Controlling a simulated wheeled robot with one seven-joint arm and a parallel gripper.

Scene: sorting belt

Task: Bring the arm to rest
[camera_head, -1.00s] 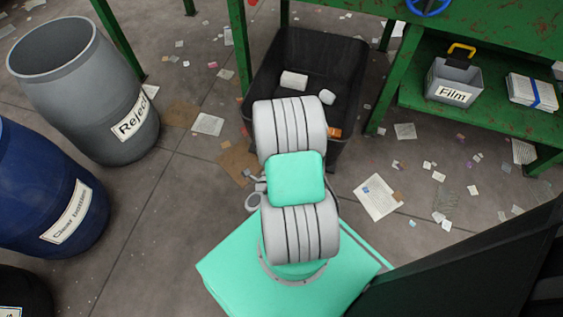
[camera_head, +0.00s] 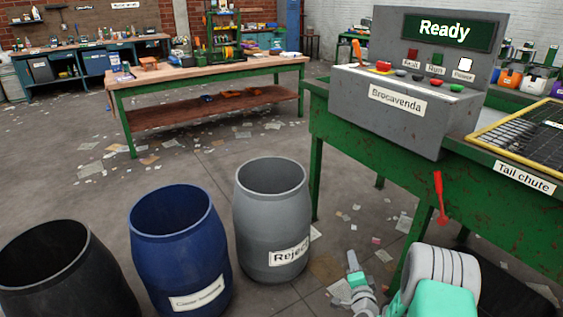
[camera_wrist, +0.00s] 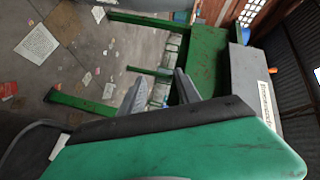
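My gripper (camera_wrist: 160,88) shows in the wrist view as two grey fingers standing apart, with nothing seen between them. Green-and-black casing of my own arm fills the lower part of that view. In the head view, the thick grey and mint links of my arm are low at the right, beside the green conveyor frame (camera_head: 385,135). A thinner part of my arm shows just left of them. Whether the fingertips show in the head view, I cannot tell.
A grey Reject barrel (camera_head: 262,225), a blue barrel (camera_head: 178,262) and a black barrel (camera_head: 60,275) stand at lower left. A control box (camera_head: 400,108) reading Ready sits on the conveyor frame. A workbench (camera_head: 205,75) stands behind. Scraps litter the open floor between.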

